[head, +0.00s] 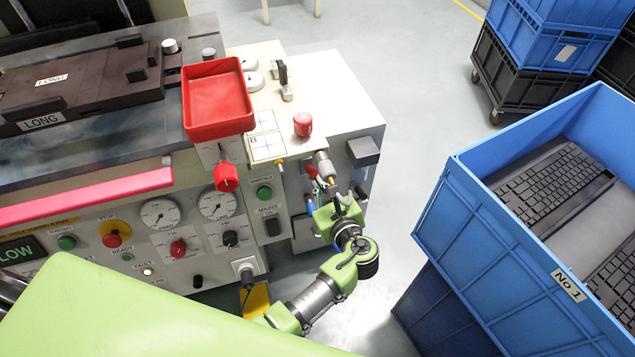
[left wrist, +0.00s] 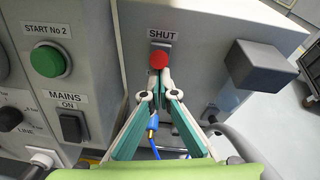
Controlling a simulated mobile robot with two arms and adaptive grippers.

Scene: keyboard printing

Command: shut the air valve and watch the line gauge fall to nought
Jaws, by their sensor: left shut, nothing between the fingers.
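The air valve's red knob (left wrist: 162,60) sits under a SHUT plate (left wrist: 162,36) in the left wrist view. The closed, empty fingertips of my left gripper (left wrist: 158,78) are right at its lower side; I cannot tell if they touch it. In the head view my left gripper (head: 328,190) is at the machine's right end, partly covering the valve. The line gauge (head: 217,204) is the right one of two white dials on the front panel; its needle is too small to read. My right gripper is not in view.
A blue fitting with a hose (left wrist: 152,128) is just behind my fingers. A dark grey block (head: 363,151) juts out to the right of the valve. A blue crate of keyboards (head: 480,215) stands further right, with a narrow strip of floor between. A red tray (head: 217,100) is above.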

